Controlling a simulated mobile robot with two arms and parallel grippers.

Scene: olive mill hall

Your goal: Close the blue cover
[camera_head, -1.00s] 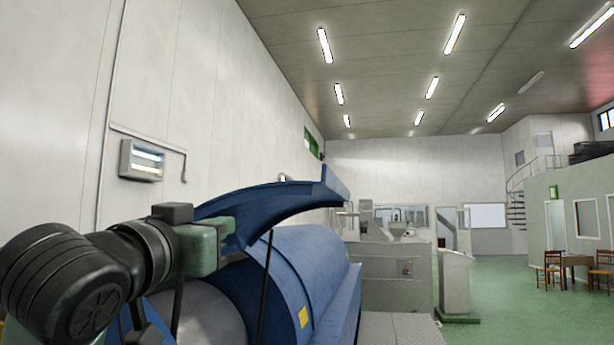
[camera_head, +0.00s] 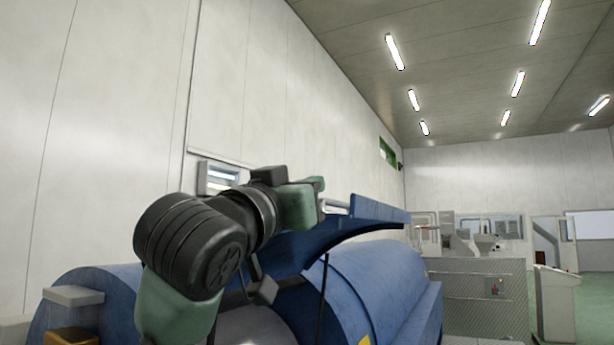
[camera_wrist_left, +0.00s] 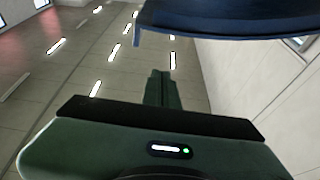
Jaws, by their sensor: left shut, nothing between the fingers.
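The blue cover (camera_head: 365,218) is a curved panel raised above the blue machine body (camera_head: 375,275), with a gap beneath its far end. My left gripper (camera_head: 322,196) is beside the cover's upper edge in the head view, and the arm hides part of the cover's near side. In the left wrist view the cover (camera_wrist_left: 230,18) crosses the top right as a dark blue band. My left gripper's fingers (camera_wrist_left: 161,82) are shut and empty there, with a visible gap to the cover's edge. Whether any other part of the arm touches the cover is hidden. My right gripper is not in view.
A pale wall (camera_head: 120,110) with a lamp box (camera_head: 222,176) stands behind the machine. A grey machine (camera_head: 470,290) and a control stand (camera_head: 555,305) stand at the right. Green floor (camera_head: 592,305) shows at the far right.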

